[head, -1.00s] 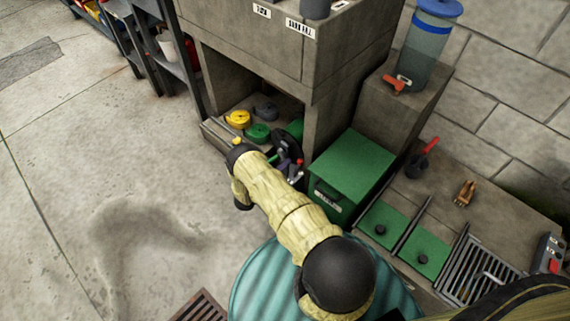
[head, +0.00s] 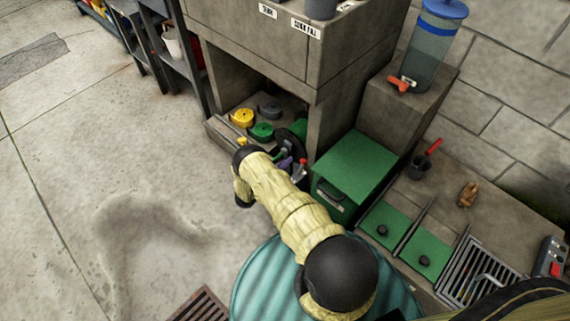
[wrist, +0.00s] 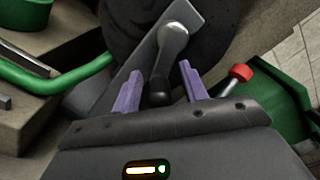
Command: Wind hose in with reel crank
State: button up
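The hose reel shows as a dark round disc (head: 294,131) in the low concrete bay, and fills the top middle of the wrist view (wrist: 205,30). Its crank is a grey metal arm (wrist: 172,42) ending in a black knob (wrist: 158,92). My gripper (wrist: 160,85) has two purple fingers standing apart, one on each side of the knob, with gaps visible; I cannot tell that either finger touches it. In the head view my gripper (head: 286,164) is small and partly hidden by my arm. A green hose (wrist: 50,82) curves in at left in the wrist view.
A red-tipped handle (wrist: 240,72) stands close to the right finger. Yellow (head: 243,117), green (head: 261,131) and grey (head: 269,108) coils lie in the bay. A green box (head: 352,165) stands right of my gripper. The floor at left is open.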

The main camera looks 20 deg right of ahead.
jog(key=shift+s+d, duration=0.1)
jog(key=shift+s, duration=0.05)
jog(key=shift+s+a, duration=0.1)
jog(key=shift+a, duration=0.1)
jog(key=p+v, duration=0.2)
jog(key=v, duration=1.5)
